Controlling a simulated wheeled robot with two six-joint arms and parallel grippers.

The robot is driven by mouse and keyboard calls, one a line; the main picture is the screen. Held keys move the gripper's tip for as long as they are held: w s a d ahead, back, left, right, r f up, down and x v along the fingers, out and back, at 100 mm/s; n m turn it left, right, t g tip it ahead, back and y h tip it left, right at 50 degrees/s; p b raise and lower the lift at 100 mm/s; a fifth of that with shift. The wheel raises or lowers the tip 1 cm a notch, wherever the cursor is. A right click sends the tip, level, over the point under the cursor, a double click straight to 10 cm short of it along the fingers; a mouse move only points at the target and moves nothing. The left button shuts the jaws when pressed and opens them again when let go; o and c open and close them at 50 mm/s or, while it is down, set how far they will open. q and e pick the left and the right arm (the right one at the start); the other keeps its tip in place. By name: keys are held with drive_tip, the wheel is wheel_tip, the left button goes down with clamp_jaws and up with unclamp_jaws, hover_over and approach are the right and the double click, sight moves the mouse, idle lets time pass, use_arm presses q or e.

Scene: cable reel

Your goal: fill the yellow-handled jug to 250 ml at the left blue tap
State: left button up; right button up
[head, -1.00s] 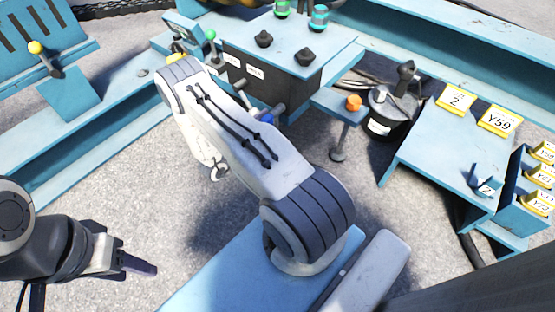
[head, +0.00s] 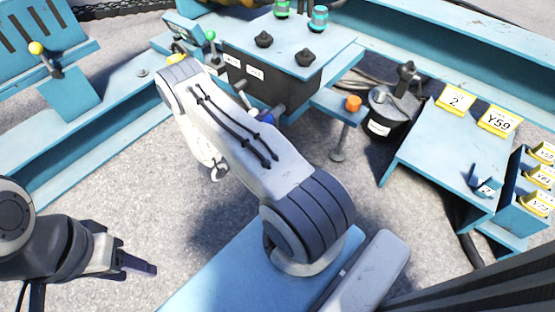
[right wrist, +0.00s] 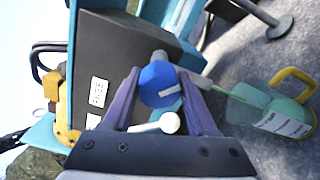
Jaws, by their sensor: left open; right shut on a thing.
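In the right wrist view, my right gripper (right wrist: 161,82) is shut on the blue tap handle (right wrist: 160,88) on the front of a dark panel. The clear jug (right wrist: 250,112) with a yellow handle (right wrist: 296,82) stands to the right of the tap in that view, appearing sideways. It has a white label, and pale green shows at and inside it. The level cannot be read. In the head view, my right arm hides the right gripper and jug; a blue tap part (head: 267,116) shows beside the arm. My left gripper (head: 140,266) is open and empty at lower left.
A white-ended lever (right wrist: 168,123) shows between my right fingers. The dark control box (head: 270,72) has black knobs on top. An orange knob (head: 353,103), a dark bucket (head: 392,105) and a blue table with yellow number plates (head: 440,160) stand to its right.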

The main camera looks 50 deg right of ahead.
drive_tip(key=m, duration=0.4)
drive_tip(key=shift+w+m+p, duration=0.15)
drive_tip(key=shift+m+p, duration=0.2)
drive_tip(key=shift+m, duration=0.05)
drive_tip(key=m, duration=0.4)
drive_tip(key=o, duration=1.5)
drive_tip(key=shift+c, duration=0.2)
drive_tip(key=a+p, duration=0.1)
drive_tip(key=a, duration=0.5)
drive_tip(key=shift+s, duration=0.35)
